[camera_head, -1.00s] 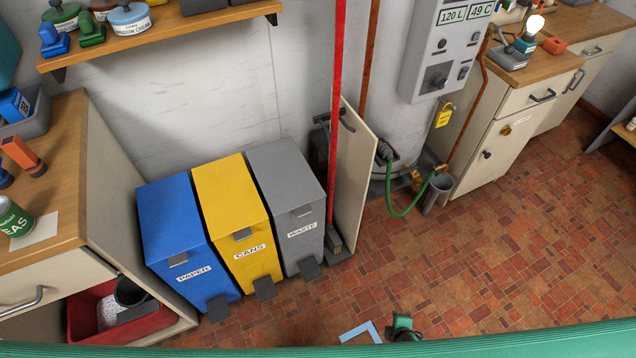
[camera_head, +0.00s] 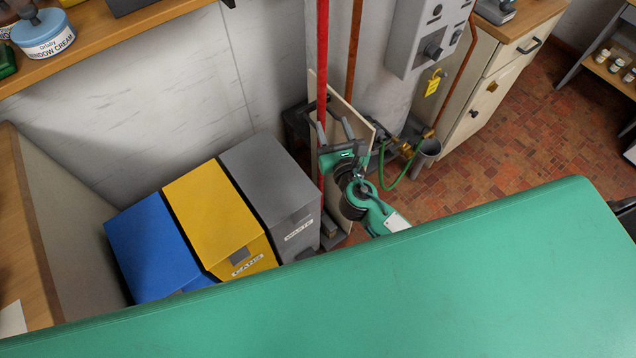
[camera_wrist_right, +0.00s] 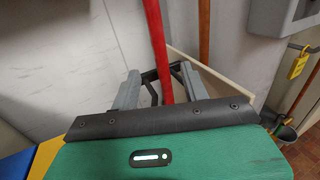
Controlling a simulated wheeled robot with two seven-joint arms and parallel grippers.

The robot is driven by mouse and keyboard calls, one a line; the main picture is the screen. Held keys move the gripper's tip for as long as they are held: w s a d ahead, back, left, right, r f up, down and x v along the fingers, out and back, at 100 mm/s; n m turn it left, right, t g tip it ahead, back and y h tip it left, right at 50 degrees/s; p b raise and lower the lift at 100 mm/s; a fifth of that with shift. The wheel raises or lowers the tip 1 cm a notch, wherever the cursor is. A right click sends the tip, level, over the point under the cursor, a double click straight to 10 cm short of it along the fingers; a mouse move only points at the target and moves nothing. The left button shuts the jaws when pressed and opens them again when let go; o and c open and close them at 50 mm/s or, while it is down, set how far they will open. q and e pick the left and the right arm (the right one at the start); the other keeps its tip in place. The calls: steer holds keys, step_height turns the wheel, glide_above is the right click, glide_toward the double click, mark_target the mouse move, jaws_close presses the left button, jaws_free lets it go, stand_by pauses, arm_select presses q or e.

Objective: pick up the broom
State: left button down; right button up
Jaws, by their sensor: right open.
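The broom (camera_head: 322,60) has a long red handle and stands nearly upright beside the grey bin; its dark foot is on the floor, partly hidden by my arm. My right gripper (camera_head: 333,123) is open at the middle of the handle. In the right wrist view, the red handle (camera_wrist_right: 155,28) passes between the two grey fingers (camera_wrist_right: 158,72), with space on both sides. I cannot tell whether the handle lies fully between the fingertips in depth. My left gripper is not in view.
A beige panel (camera_head: 361,118) stands close to the right of the broom, with a brown pipe (camera_head: 354,45) behind. Blue, yellow and grey bins (camera_head: 268,182) stand to the left. A green hose (camera_head: 391,180) and a cabinet (camera_head: 490,85) are to the right.

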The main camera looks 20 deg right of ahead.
mark_target(322, 102)
steer(key=w, duration=0.5)
steer(key=shift+w+d+p, duration=0.1)
steer(key=shift+w+p, duration=0.1)
steer(key=shift+p, duration=0.1)
steer(key=shift+w, duration=0.45)
steer(key=w, duration=0.3)
steer(key=shift+w+f, duration=0.25)
steer(key=shift+w, duration=0.05)
steer(key=shift+w+p, duration=0.3)
steer(key=shift+w, duration=0.2)
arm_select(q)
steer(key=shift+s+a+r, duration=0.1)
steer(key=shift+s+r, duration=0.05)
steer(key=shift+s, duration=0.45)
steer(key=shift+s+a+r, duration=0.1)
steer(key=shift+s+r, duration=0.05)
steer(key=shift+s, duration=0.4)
arm_select(e)
jaws_close()
